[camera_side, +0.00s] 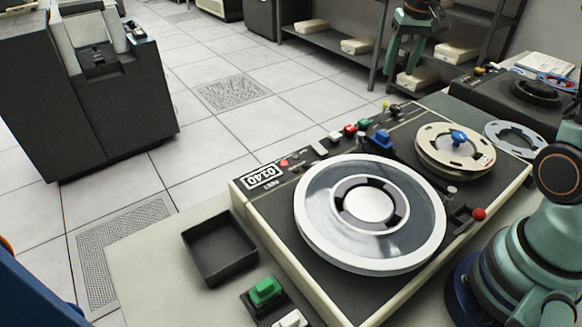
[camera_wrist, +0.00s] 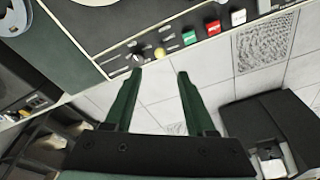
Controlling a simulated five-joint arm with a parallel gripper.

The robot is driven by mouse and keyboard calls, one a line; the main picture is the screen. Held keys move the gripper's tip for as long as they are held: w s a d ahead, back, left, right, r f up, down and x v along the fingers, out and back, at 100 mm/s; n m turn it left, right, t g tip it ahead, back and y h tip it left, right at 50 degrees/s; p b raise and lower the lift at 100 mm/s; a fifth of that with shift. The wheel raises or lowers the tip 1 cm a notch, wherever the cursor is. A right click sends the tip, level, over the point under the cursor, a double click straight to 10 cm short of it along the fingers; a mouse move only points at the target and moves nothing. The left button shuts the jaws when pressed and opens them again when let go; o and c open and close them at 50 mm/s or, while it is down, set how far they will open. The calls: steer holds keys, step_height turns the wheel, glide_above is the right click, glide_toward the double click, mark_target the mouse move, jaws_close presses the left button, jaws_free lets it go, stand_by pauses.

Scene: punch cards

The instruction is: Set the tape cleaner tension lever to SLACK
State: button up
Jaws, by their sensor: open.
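The tape deck (camera_side: 290,250) is a dark panel with a light frame. A short lever with a red ball (camera_side: 479,214) stands at its right edge, beside the large reel. A yellow-tipped lever (camera_side: 386,104) stands at the far edge near a dark knob (camera_side: 395,111). The yellow tip (camera_wrist: 160,53) and dark knob (camera_wrist: 137,57) also show in the wrist view. I cannot read which lever is the tension lever or its SLACK mark. My gripper (camera_side: 401,82) is open and empty beyond the far edge; its fingertips (camera_wrist: 158,72) are apart, near the yellow tip in the picture.
A large clear reel (camera_side: 312,215) and a cream reel (camera_side: 437,132) with a blue hub sit on the deck. Red, green and white buttons (camera_side: 350,130) line the far edge. A black tray (camera_side: 219,247) and green switch (camera_side: 265,290) lie left. Shelves (camera_side: 330,48) stand behind.

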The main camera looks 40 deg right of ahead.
mark_target(386, 105)
steer(key=shift+w, duration=0.1)
steer(key=shift+g+y, duration=0.4)
steer(key=shift+g, duration=0.5)
steer(key=f, duration=0.4)
steer(key=w+f, duration=0.1)
steer(key=f, duration=0.3)
steer(key=w+f, duration=0.1)
steer(key=f, duration=0.3)
steer(key=shift+d, duration=0.4)
